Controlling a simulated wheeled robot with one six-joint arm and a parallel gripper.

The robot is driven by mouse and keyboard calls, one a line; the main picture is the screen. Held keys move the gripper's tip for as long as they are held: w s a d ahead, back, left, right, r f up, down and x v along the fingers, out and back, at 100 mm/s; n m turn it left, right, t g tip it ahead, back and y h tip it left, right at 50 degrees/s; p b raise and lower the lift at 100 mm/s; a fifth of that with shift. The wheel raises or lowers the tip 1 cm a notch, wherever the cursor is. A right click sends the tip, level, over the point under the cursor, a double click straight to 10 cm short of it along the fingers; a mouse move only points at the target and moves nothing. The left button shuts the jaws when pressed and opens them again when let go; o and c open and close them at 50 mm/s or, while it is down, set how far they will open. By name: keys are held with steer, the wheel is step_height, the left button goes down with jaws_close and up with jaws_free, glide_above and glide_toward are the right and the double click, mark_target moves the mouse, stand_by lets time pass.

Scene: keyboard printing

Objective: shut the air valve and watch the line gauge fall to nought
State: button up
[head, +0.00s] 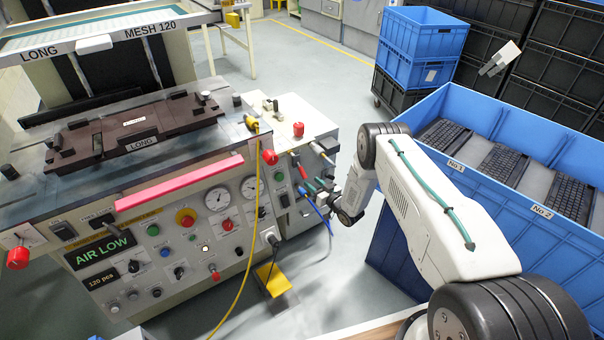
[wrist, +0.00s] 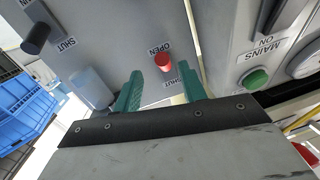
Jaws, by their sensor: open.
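My gripper (head: 317,187) is at the right end of the printing machine, its green fingers apart. In the wrist view my gripper (wrist: 160,68) is open, with a red valve knob (wrist: 163,62) showing between the fingertips. The knob sits on a grey panel between OPEN and SHUT labels; I cannot tell which it is set to, or whether the fingers touch it. Two round dials are on the machine front, a left gauge (head: 218,199) and a right gauge (head: 252,186). Their readings are too small to tell.
A black knob (wrist: 36,38) with a SHUT label is at upper left in the wrist view. A yellow cable (head: 250,240) hangs before the machine. A blue crate (head: 400,240) of keyboards stands right.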

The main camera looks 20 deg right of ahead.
mark_target(305, 175)
steer(key=shift+t+y, duration=0.3)
steer(key=x, duration=0.5)
steer(key=r+x, duration=0.1)
steer(key=x, duration=0.2)
steer(key=shift+s, duration=0.1)
jaws_close()
